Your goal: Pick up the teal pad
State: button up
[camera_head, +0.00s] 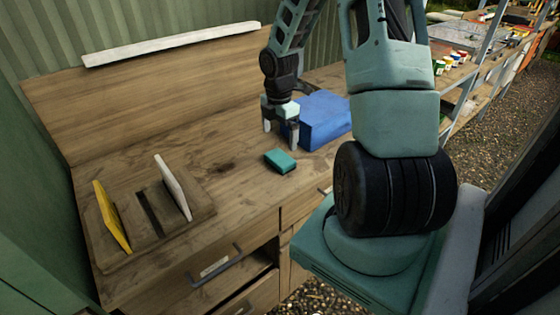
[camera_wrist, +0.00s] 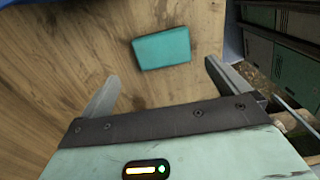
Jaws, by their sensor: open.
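The teal pad (camera_head: 281,161) is a small flat block lying on the wooden worktop, near its front edge, in front of the blue box. It also shows in the wrist view (camera_wrist: 162,48), lying flat beyond my fingertips and roughly between their lines. My gripper (camera_head: 281,137) hangs above the worktop just behind the pad, pointing down. In the wrist view my gripper's two fingers (camera_wrist: 162,80) are spread apart with nothing between them. The pad is apart from both fingers, and no part of it is hidden.
A blue box (camera_head: 325,121) stands right beside my gripper. A wooden rack (camera_head: 150,214) at left holds a yellow plate (camera_head: 112,215) and a white plate (camera_head: 173,187) upright, with an empty slot between. A partly open drawer (camera_head: 222,275) is below the worktop. The worktop between rack and pad is clear.

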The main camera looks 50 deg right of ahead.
aim_at(280, 157)
jog(key=shift+s+a+f+p, duration=0.1)
jog(key=shift+f+p, duration=0.15)
jog(key=shift+f, duration=1.75)
jog(key=shift+s+f+p, duration=0.1)
jog(key=shift+f+p, duration=0.1)
jog(key=shift+f, duration=1.75)
jog(key=c, duration=0.9)
notch_tip(280, 157, up, 10)
